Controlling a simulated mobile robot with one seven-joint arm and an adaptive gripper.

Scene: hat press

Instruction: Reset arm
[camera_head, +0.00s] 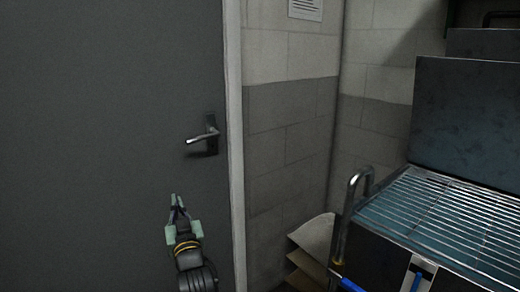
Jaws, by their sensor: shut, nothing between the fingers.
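My gripper (176,205) shows in the lower left of the head view, at the end of my dark arm, which comes up from the bottom edge. Its fingers point up and away and come together at the tips, with nothing held. In the picture it appears below and slightly left of the door handle (203,138), in front of the grey door (110,90). I cannot tell its distance from the door, but no contact shows. The rest of my arm is outside the view.
A machine with a wire rack top (450,215) and a curved metal rail (352,195) stands at the right. Stacked pale sheets or cardboard (315,238) are in the corner beside it. A block wall (290,140) lies between the door and the machine. The door looks closed.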

